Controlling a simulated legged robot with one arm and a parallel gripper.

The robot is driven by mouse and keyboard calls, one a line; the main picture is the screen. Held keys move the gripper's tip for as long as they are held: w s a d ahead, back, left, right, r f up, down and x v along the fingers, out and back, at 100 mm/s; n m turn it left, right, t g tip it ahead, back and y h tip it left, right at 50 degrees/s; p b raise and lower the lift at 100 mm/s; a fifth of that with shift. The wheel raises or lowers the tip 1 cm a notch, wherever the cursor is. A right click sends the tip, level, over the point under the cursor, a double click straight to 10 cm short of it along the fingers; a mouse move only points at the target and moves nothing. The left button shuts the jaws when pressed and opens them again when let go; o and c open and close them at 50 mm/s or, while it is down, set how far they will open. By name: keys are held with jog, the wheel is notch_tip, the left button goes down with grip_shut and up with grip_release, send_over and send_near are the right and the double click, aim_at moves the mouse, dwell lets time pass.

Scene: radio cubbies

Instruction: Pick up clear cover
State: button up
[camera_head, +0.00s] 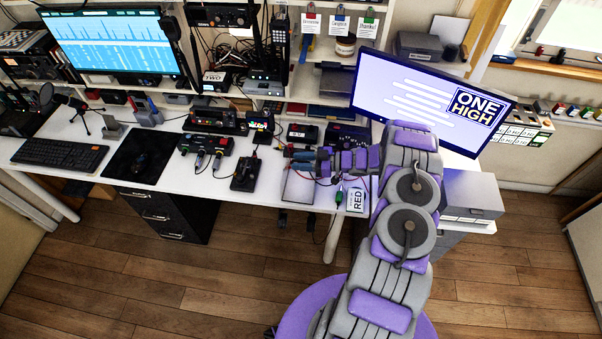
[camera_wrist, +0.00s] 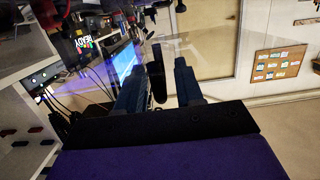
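The clear cover (camera_wrist: 222,52) shows in the wrist view as a see-through sheet with faint edges, spread in front of my gripper (camera_wrist: 160,75). A dark, rounded upright piece (camera_wrist: 158,88), which looks like its handle, stands between my two fingers. Gaps show on both sides of it, so the fingers look open around it. In the head view my gripper (camera_head: 303,159) points left over the desk's front part. A faint grey pane (camera_head: 298,188) below it may be the cover; its outline is hard to make out.
The white desk (camera_head: 222,188) holds a black joystick box (camera_head: 244,174), a switch box (camera_head: 206,146) and a tag marked RED (camera_head: 356,199) near my gripper. A monitor (camera_head: 428,98) stands behind my arm. A keyboard (camera_head: 60,153) lies at the left. The wooden floor in front is clear.

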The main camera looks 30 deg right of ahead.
grip_shut()
dwell(0.3)
jog(key=shift+r, duration=0.1)
